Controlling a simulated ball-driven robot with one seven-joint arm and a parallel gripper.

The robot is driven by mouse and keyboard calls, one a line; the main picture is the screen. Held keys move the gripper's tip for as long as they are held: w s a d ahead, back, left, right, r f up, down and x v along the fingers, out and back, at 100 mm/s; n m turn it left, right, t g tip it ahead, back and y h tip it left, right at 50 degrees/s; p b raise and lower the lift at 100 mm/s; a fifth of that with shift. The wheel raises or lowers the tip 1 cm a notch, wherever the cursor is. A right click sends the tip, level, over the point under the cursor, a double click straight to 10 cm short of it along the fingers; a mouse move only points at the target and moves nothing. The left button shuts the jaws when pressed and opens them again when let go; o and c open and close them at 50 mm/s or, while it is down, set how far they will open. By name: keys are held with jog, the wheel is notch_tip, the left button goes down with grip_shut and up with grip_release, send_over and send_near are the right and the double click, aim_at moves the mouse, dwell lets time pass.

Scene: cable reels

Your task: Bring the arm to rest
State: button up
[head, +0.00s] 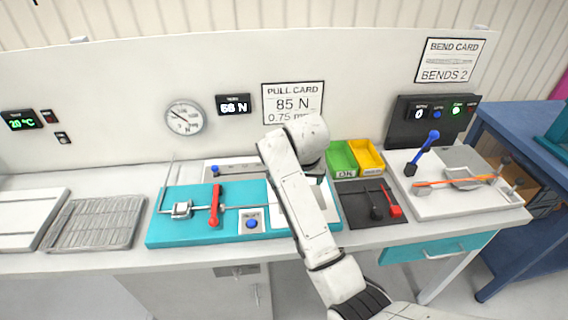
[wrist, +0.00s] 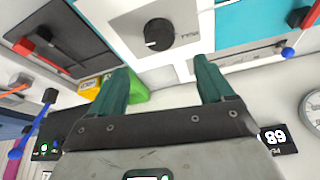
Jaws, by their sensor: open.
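My arm reaches up from the bottom right of the head view, in front of the bench. Its wrist end (head: 296,142) is above the teal pull fixture (head: 178,231), near the right end of it. The fingers are hidden or too small to make out there. In the wrist view my gripper (wrist: 162,72) shows two green fingers spread wide apart. Nothing is between them. Past the fingertips is a white panel with a black knob (wrist: 158,34), apart from the gripper.
A dark mat (head: 352,213) with red and black hand tools lies right of my arm. Green (head: 342,157) and yellow (head: 369,156) bins stand behind it. The bend fixture's blue lever (head: 422,153) rises at right. A wire rack (head: 97,222) lies left.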

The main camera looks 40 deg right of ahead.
jog(key=s+a+f, duration=0.1)
jog(key=s+f, duration=0.1)
jog(key=f, duration=0.1)
jog(key=s+a+f+n, duration=0.1)
jog(key=s+a+f, duration=0.1)
jog(key=s, duration=0.1)
jog(key=s+a+f+n+y+b, duration=0.1)
jog(key=s+a+f, duration=0.1)
jog(key=s+f, duration=0.1)
jog(key=shift+f+g, duration=0.3)
jog(key=shift+g, duration=0.1)
jog(key=s+a+f+n, duration=0.2)
jog(key=s+a, duration=0.1)
jog(key=s, duration=0.4)
jog(key=s+a+f+n+g+y+b, duration=0.1)
jog(key=s+a+f+n, duration=0.1)
jog(key=s, duration=0.6)
jog(key=s+a+f+n+y+b, duration=0.1)
jog(key=s+a+f, duration=0.3)
jog(key=s, duration=0.4)
jog(key=shift+s+f+n+g, duration=0.2)
jog(key=shift+n+g, duration=0.1)
jog(key=shift+n, duration=0.3)
